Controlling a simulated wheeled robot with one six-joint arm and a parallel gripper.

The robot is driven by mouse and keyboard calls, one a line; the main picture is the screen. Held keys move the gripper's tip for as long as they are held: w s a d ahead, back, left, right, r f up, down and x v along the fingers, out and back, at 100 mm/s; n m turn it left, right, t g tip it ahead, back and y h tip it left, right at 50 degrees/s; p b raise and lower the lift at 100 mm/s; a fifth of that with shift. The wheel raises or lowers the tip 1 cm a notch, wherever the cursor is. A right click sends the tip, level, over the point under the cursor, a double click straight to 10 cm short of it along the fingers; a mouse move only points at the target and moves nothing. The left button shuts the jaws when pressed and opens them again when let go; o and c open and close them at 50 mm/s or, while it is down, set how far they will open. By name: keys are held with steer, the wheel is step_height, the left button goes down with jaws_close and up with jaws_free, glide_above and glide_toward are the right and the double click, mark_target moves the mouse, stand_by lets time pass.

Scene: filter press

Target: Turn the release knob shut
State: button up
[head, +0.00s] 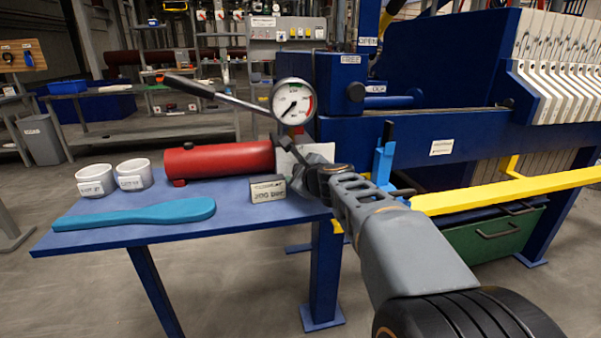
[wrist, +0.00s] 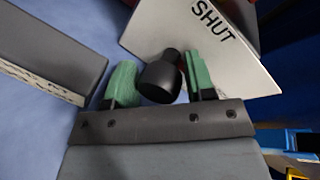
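The black release knob (wrist: 160,80) shows in the wrist view in front of a white plate (wrist: 185,35) lettered SHUT. My gripper (wrist: 162,78) has its green fingers on either side of the knob. The left finger is right beside the knob, and a thin dark gap shows at the right finger; firm contact cannot be made out. In the head view my gripper (head: 303,182) is at the right end of the red cylinder (head: 225,160), low over the blue table, and my arm hides the knob there.
A pressure gauge (head: 294,101) and a pump lever (head: 190,86) stand above the cylinder. A small label block (head: 268,189) sits close left of my gripper. Two white cups (head: 133,174) and a teal tool (head: 135,214) lie further left. A yellow bar (head: 500,192) is at right.

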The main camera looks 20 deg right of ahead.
steer(key=c, duration=0.4)
steer(key=shift+d, duration=0.25)
steer(key=shift+c, duration=0.7)
steer(key=shift+a, duration=0.25)
steer(key=n+h+p, duration=0.1)
steer(key=n+p, duration=0.1)
steer(key=n, duration=0.1)
steer(key=shift+r+g, duration=0.1)
steer(key=shift+g, duration=0.2)
steer(key=shift+a+n+h+p, duration=0.1)
steer(key=shift+n+h+p, duration=0.5)
steer(key=shift+h+p, duration=0.1)
steer(key=shift+n+g+h+p, duration=0.3)
steer(key=shift+n+h+p, duration=0.2)
steer(key=shift+n+p, duration=0.4)
steer(key=shift+f+n+h+p, duration=0.2)
steer(key=shift+n+h+p, duration=0.45)
steer(key=shift+p, duration=0.4)
steer(key=o, duration=0.6)
